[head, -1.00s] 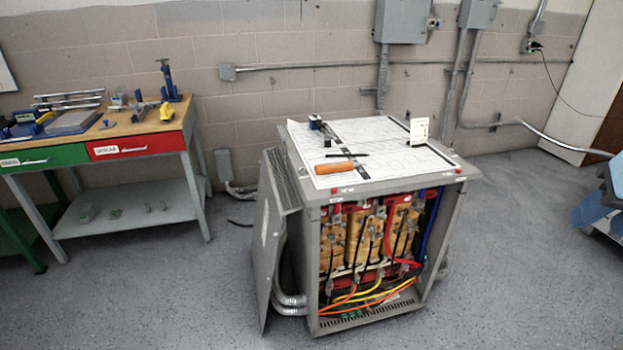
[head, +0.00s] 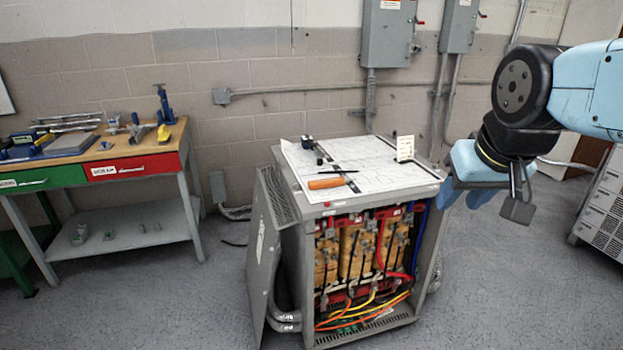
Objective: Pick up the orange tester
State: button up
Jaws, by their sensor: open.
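The orange tester (head: 326,184) lies flat near the front left edge of the transformer cabinet's top, on a paper drawing. A thin dark probe-like piece lies just behind it, and I cannot tell if it is joined to the tester. My gripper (head: 463,194) has light blue fingers and is open and empty. It hangs to the right of the cabinet in the picture, well apart from the tester.
The transformer cabinet (head: 428,297) stands open at the front, with coloured cables inside and its door swung left. A small black item (head: 308,143) and a white upright card (head: 405,147) also sit on top. A workbench (head: 135,167) with tools stands left. Open floor lies between.

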aim_at(322, 184)
jog(key=u, duration=0.2)
jog(key=i, duration=1.25)
jog(key=z, duration=0.2)
